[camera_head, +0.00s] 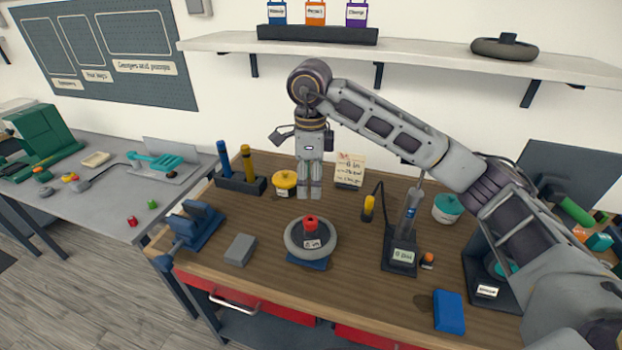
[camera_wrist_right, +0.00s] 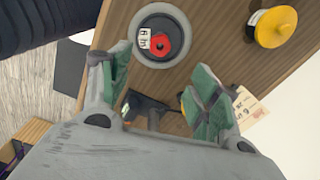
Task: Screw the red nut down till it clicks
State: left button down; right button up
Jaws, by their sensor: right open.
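The red nut (camera_head: 310,222) sits at the centre of a small grey wheel (camera_head: 291,247), which rests on a blue stand on the wooden bench. A white label is on the wheel. In the wrist view the red nut (camera_wrist_right: 160,44) shows at the hub of the wheel (camera_wrist_right: 179,17), beyond the fingertips. My right gripper (camera_head: 309,194) points down, behind and above the wheel in the head view, apart from the nut. In the wrist view my right gripper (camera_wrist_right: 160,85) has its green-padded fingers spread with nothing between them. My left gripper is out of view.
A yellow-lidded pot (camera_head: 285,183) stands close to my right gripper, and a note card (camera_head: 350,170) stands behind. A grey block (camera_head: 241,249) and a blue vise (camera_head: 197,226) are left of the wheel. A gauge stand (camera_head: 402,255) and a blue box (camera_head: 448,311) are to the right.

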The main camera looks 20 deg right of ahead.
send_over(310, 222)
jog(key=f, duration=0.6)
jog(key=shift+w+d+p, duration=0.25)
jog(key=shift+w+p, duration=0.15)
notch_tip(310, 222, down, 6)
jog(key=shift+r+p, duration=0.1)
jog(key=shift+p, duration=0.3)
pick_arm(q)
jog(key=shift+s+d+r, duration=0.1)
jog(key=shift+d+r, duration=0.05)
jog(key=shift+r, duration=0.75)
pick_arm(e)
jog(key=shift+f, duration=1)
jog(key=c, duration=1.1)
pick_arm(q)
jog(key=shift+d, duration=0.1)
